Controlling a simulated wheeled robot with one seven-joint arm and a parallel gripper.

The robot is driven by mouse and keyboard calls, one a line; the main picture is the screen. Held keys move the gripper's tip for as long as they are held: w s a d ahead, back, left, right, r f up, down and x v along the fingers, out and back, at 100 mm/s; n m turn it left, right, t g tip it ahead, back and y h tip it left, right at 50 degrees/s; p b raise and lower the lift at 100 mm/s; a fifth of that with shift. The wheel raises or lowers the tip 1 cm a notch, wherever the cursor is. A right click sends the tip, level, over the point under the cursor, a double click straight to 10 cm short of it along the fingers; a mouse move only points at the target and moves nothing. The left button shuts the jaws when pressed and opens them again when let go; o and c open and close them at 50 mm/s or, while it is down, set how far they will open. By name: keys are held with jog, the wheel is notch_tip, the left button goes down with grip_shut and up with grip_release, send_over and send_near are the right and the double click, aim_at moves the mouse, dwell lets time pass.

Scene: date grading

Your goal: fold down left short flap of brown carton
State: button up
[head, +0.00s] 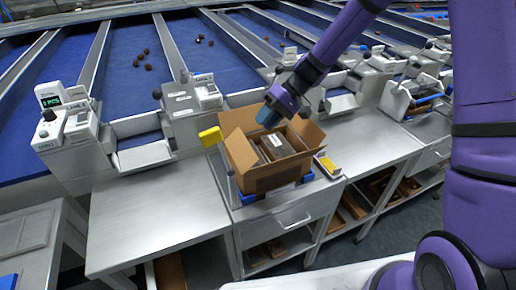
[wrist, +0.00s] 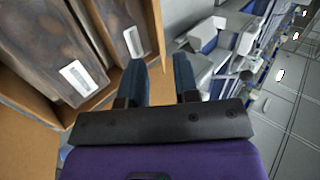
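The brown carton (head: 262,182) stands upright on the bench with its top open. Its left flap (head: 240,153) and right flap (head: 308,132) stick up and outward. Dark brown boxes (head: 277,146) with pale labels lie inside, and they also show in the wrist view (wrist: 40,45). My gripper (head: 268,117) is over the back part of the carton, pointing down. In the wrist view its two blue fingers (wrist: 160,80) are apart, with no held thing visible between them. Cardboard (wrist: 158,30) shows just beyond the fingers; I cannot tell whether they touch it.
A yellow object (head: 210,136) is at the carton's back left, and a yellow-topped item (head: 327,165) lies close to its right. Weighing units (head: 192,95) stand behind. The steel bench (head: 160,215) is clear to the left. Blue sorting lanes (head: 135,65) hold a few dates.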

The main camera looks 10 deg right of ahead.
aim_at(242, 145)
jog(key=shift+m+y, duration=0.4)
jog(key=x, duration=1)
jog(key=shift+w+f, duration=0.3)
jog(key=shift+f, duration=0.1)
grip_shut()
